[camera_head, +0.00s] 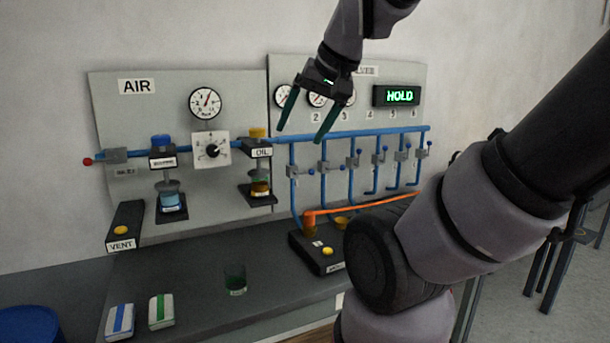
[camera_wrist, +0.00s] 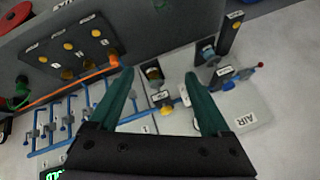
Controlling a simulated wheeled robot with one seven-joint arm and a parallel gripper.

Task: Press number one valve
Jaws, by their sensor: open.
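A row of several small grey valves with blue levers sits on blue pipes on the wall panel. The leftmost valve (camera_head: 294,171) is on the first downpipe. Numbers 2 to 6 show above the row; the spot for 1 is behind my finger. My gripper (camera_head: 299,135) is open and empty, fingers pointing down in front of the upper blue pipe, above and apart from the leftmost valve.
A black box (camera_head: 304,257) with yellow buttons and an orange pipe (camera_head: 362,205) stands below the valves. The oil unit (camera_head: 257,152), air regulator gauge (camera_head: 205,102) and vent box (camera_head: 124,229) are left. A dark green cup (camera_head: 235,280) stands on the bench. A display (camera_head: 397,96) reads HOLD.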

